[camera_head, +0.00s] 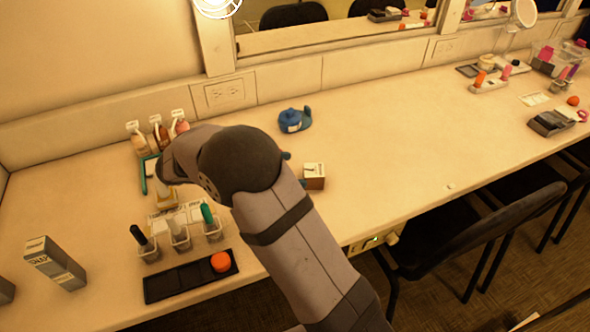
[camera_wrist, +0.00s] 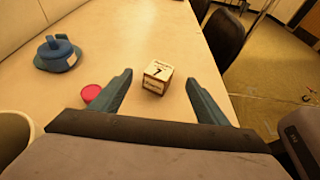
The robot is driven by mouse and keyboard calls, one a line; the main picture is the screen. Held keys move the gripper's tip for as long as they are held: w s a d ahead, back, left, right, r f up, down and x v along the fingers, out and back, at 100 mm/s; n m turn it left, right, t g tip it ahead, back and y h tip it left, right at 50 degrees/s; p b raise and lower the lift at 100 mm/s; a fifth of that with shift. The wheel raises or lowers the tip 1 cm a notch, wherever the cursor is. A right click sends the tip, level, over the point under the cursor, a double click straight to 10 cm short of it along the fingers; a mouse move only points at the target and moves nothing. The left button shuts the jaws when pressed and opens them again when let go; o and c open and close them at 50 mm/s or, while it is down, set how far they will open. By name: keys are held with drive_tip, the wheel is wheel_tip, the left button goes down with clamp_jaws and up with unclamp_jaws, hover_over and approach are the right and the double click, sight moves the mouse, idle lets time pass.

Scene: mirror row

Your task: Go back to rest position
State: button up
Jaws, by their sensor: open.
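My gripper (camera_wrist: 161,90) is open in the wrist view. Its two teal fingers are spread apart with nothing between their tips that they touch.
A blue dispenser (camera_head: 294,120) stands near the wall. A pink-red round thing (camera_wrist: 91,93) lies beside the left finger. A black tray (camera_head: 170,283) holds an orange ball (camera_head: 221,262). Clear cups, bottles (camera_head: 158,133) and a grey box (camera_head: 55,264) stand left. The counter's middle right is clear.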

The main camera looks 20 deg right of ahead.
drive_tip(key=shift+r, duration=0.1)
idle(0.4)
drive_tip(key=w+r+n+t+y+p, duration=0.2)
drive_tip(key=w+r+n+t+p, duration=0.1)
drive_tip(key=w+r+n+t, duration=0.25)
drive_tip(key=w+r+n+t+y+p, duration=0.2)
drive_tip(key=w+r+n+t+p, duration=0.15)
drive_tip(key=w+n, duration=0.45)
drive_tip(key=a+r+n+t+y+p, duration=0.3)
drive_tip(key=a+n+y, duration=0.35)
drive_tip(key=n, duration=0.85)
drive_tip(key=s+a+f+n+g+y+p, duration=0.2)
drive_tip(key=s+n+g+p, duration=0.1)
drive_tip(key=s+n, duration=0.45)
drive_tip(key=s+a+f+n+g+y+p, duration=0.1)
drive_tip(key=s+a+n+g+y+p, duration=0.15)
drive_tip(key=s+n, duration=0.5)
drive_tip(key=s+d+n+g+p, duration=0.1)
drive_tip(key=s+d+n+g, duration=0.2)
drive_tip(key=s, duration=0.6)
drive_tip(key=s+d+f+n+g+h+p, duration=0.1)
drive_tip(key=s+d+n+g, duration=0.1)
drive_tip(key=s+n, duration=0.5)
drive_tip(key=shift+s+d+f+n+g+h+p, duration=0.15)
drive_tip(key=shift+s+d+n+g+h+p, duration=0.2)
drive_tip(key=shift+s+g, duration=0.4)
drive_tip(key=shift+s, duration=0.1)
